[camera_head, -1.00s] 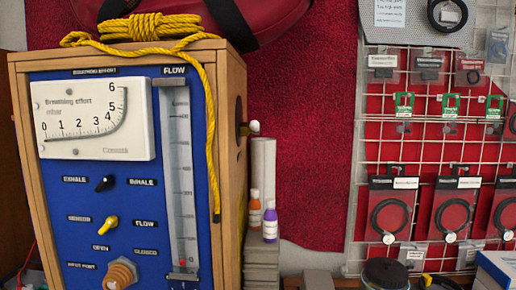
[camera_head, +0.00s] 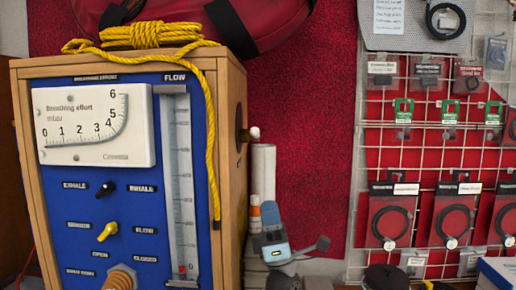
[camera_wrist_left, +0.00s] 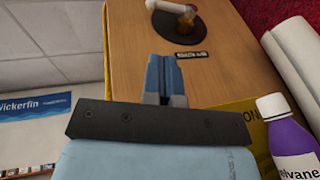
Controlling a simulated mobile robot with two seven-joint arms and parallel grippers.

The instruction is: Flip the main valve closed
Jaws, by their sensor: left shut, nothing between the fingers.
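A valve fitting on the right side wall of the wooden cabinet shows in the head view as a dark round plate with a pale-tipped stem (camera_head: 254,132). In the left wrist view, the black plate with its brass-coloured stem (camera_wrist_left: 186,18) is at the top, above a small dark label. My left gripper (camera_head: 270,210), light blue and grey, is low beside the cabinet, below the fitting and apart from it. In the left wrist view its fingers (camera_wrist_left: 165,62) are together and empty, pointing towards the cabinet side. My right gripper is in neither view.
The blue front panel (camera_head: 120,215) carries gauges and small knobs. A yellow rope (camera_head: 211,150) hangs at the cabinet's front corner.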

